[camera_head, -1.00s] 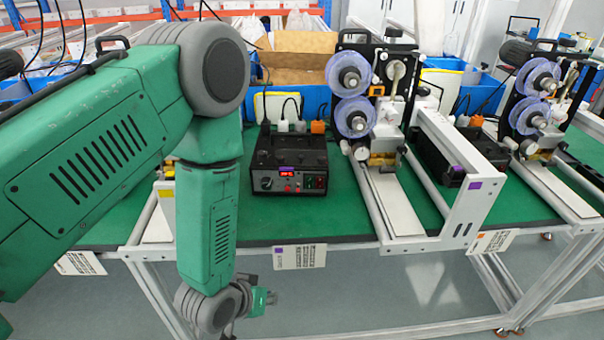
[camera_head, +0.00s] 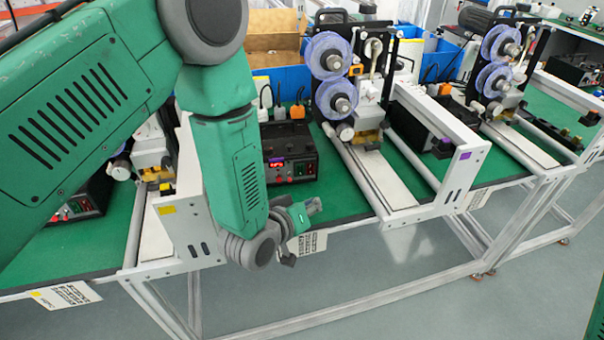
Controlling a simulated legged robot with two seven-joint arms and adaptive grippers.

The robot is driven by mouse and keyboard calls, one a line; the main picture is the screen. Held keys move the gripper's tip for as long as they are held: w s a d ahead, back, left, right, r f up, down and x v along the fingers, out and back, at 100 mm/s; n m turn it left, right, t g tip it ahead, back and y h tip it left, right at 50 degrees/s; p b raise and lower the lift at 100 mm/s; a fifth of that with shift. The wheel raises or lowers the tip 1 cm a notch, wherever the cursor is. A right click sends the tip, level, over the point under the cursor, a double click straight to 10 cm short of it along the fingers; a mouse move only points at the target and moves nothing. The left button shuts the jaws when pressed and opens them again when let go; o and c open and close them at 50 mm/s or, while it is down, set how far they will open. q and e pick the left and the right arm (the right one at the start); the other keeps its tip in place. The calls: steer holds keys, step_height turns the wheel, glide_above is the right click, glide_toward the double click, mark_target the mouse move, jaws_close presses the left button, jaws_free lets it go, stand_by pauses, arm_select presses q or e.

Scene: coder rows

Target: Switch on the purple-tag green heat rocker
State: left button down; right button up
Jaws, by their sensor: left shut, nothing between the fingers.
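A black heat control box (camera_head: 290,145) stands on the green table top at centre, partly behind my left forearm. Its front has a small red display with a purple strip, and red and green switches. The green rocker (camera_head: 311,168) is at the right of that front; its position is too small to tell. A white card (camera_head: 311,243) hangs from the table edge below this box, partly covered by my left gripper. My left gripper (camera_head: 312,206) is shut and empty, in front of the table edge, below and apart from the rocker. My right gripper is out of view.
A coder machine (camera_head: 338,75) with purple reels stands right of the box. A white frame (camera_head: 455,178) with a purple tag juts forward further right. Another frame (camera_head: 203,225) with a yellow tag and a second box (camera_head: 85,208) are at left.

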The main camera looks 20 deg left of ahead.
mark_target(300, 170)
arm_select(q)
steer(key=shift+w+a+f, duration=0.15)
steer(key=shift+w+a, duration=0.1)
steer(key=shift+w, duration=0.3)
steer(key=w+a, duration=0.1)
steer(key=w+a+b, duration=0.1)
steer(key=w, duration=0.1)
steer(key=w+a+f+b, duration=0.1)
steer(key=w, duration=0.1)
steer(key=shift+a, duration=0.35)
steer(key=shift+w+a+f+b, duration=0.15)
steer(key=shift+w+b, duration=0.15)
steer(key=shift+w, duration=0.4)
steer(key=shift+a, duration=0.1)
steer(key=shift+w, duration=0.1)
steer(key=shift+w+a, duration=0.15)
steer(key=shift+w, duration=0.05)
